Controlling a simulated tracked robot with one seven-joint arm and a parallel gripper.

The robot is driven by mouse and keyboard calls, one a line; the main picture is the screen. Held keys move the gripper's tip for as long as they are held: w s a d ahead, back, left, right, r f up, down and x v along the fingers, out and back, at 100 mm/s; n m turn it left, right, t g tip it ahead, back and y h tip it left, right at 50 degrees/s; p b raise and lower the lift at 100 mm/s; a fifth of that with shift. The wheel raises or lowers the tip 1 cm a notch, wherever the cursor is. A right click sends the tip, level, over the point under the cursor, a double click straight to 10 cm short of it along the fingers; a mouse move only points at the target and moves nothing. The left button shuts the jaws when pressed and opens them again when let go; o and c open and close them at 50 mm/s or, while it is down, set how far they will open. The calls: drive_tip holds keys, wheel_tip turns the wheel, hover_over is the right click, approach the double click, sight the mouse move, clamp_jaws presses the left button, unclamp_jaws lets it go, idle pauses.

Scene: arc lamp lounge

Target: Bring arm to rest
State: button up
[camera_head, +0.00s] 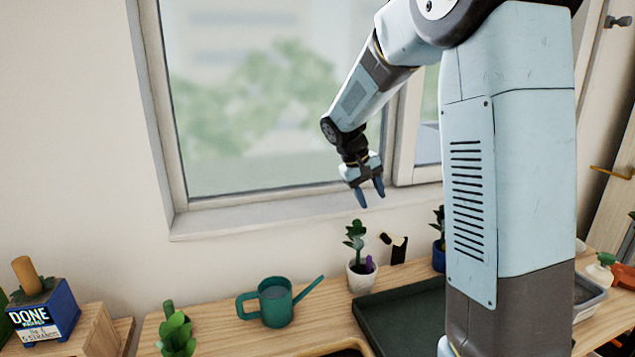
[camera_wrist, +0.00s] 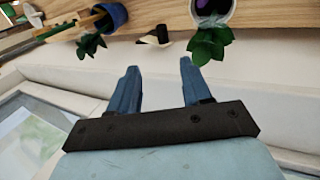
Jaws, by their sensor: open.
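My gripper (camera_head: 369,196) hangs in front of the window, above the wooden bench, with its blue fingers pointing down. The fingers stand apart and nothing is between them. In the wrist view my gripper (camera_wrist: 157,80) is also open and empty, with bare wall beyond the fingertips. A plant in a white pot (camera_head: 361,279) stands on the bench below the gripper, clear of it. Part of that white pot also shows at the top of the wrist view (camera_wrist: 213,14).
A teal watering can (camera_head: 276,304) stands left of the potted plant. A dark green tray (camera_head: 405,322) lies on the bench, partly hidden by my arm column. A blue box (camera_head: 48,313) sits at far left. The window (camera_head: 270,110) and its sill are behind my arm.

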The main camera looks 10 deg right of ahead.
drive_tip(key=s+a+r+t+y, duration=0.1)
drive_tip(key=s+r, duration=0.3)
drive_tip(key=s, duration=1.1)
drive_tip(key=s+a+r+m+t+y, duration=0.1)
drive_tip(key=s+r+t+y, duration=0.2)
drive_tip(key=s, duration=1.2)
drive_tip(key=shift+a+r+m+t+y, duration=0.15)
drive_tip(key=shift+r+m+t+y, duration=0.2)
drive_tip(key=shift+r, duration=0.55)
